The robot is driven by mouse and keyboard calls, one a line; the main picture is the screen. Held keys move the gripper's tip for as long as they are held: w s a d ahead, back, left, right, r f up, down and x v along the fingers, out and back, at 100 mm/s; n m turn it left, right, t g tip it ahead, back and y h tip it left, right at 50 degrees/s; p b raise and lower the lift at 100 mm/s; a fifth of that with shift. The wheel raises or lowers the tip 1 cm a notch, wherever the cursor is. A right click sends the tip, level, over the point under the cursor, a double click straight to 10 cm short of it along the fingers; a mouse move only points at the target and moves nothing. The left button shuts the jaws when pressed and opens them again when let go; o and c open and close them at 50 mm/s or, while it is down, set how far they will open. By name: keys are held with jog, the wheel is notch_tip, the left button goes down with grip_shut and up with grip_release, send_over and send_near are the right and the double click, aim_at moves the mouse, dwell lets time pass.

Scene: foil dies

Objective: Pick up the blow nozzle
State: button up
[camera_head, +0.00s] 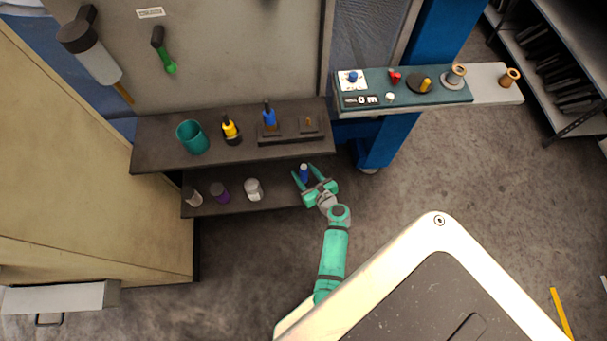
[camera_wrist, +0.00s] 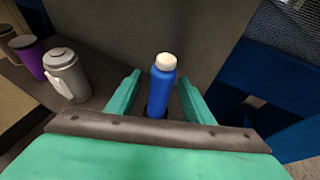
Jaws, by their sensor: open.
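My green gripper (camera_head: 304,170) is open at the right end of the lower shelf. Its fingers stand on either side of a blue bottle with a white cap (camera_head: 304,174). In the wrist view the bottle (camera_wrist: 162,88) stands upright between the two fingers (camera_wrist: 159,80), with a gap visible at its right side; contact on the left is unclear. A black and green tool (camera_head: 164,52) hangs on the wall panel. A blue tool (camera_head: 269,117) stands in a dark block on the upper shelf. I cannot tell for sure which of these is the blow nozzle.
The upper shelf (camera_head: 165,157) overhangs the lower one and holds a teal cup (camera_head: 193,137) and a yellow bottle (camera_head: 230,129). A silver canister (camera_wrist: 66,73) and a purple cup (camera_wrist: 32,56) stand left of my gripper. A blue post (camera_head: 388,143) rises at right.

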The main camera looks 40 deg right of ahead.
jog(key=x, duration=0.4)
jog(key=shift+w+d+f, duration=0.15)
jog(key=shift+w+d, duration=0.05)
jog(key=shift+w, duration=0.1)
jog(key=c, duration=0.5)
grip_shut()
notch_tip(320, 180, up, 7)
jog(key=s+a, duration=0.3)
jog(key=s, duration=1.4)
jog(key=shift+s, duration=0.35)
